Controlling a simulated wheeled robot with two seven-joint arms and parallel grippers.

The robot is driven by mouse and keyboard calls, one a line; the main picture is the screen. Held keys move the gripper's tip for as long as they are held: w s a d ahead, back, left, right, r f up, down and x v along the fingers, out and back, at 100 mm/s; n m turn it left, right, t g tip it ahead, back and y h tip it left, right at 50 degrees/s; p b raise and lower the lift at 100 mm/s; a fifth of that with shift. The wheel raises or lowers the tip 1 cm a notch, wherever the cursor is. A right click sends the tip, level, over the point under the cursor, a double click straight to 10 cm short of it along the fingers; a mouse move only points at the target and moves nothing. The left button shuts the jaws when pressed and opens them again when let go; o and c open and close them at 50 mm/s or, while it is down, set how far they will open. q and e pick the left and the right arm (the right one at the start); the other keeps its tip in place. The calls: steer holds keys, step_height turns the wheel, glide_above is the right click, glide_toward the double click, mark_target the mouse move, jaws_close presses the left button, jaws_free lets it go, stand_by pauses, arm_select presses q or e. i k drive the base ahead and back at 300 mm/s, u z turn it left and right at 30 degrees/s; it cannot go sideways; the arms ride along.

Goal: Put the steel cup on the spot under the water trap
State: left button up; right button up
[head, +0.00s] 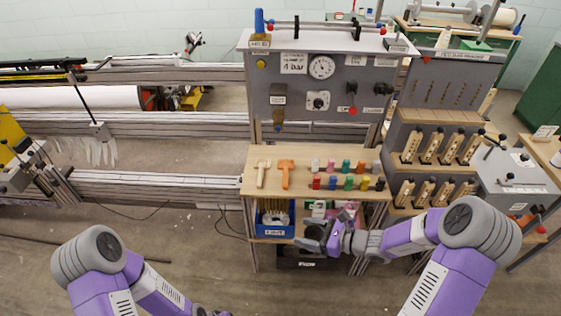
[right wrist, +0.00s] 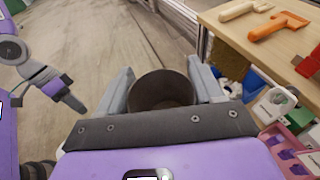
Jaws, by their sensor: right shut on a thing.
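The steel cup (right wrist: 162,92) shows in the right wrist view as a dark, round, open-topped vessel that looks empty. My right gripper (right wrist: 163,84) is shut on it, one finger on each side. In the head view my right gripper (head: 318,238) is in front of the bench's lower shelf, below the bench top; the cup is hard to make out there. A part that looks like the water trap (head: 278,117) hangs at the panel's lower left. I cannot make out a marked spot under it. My left gripper (right wrist: 66,96) shows small in the right wrist view; its jaws are unclear.
The wooden bench top (head: 225,185) holds a pale tool, an orange tool (head: 286,173) and several coloured spools. A grey panel (head: 330,88) with a gauge rises behind. Below are a blue bin (head: 274,229) and shelf edges. Open floor lies to the left.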

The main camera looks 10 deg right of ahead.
mark_target(279, 153)
steer(key=k, duration=1.1)
steer(key=u, duration=0.85)
steer(key=i, duration=2.15)
steer(key=z, duration=1.15)
steer(key=i, duration=0.95)
steer(key=u, duration=0.05)
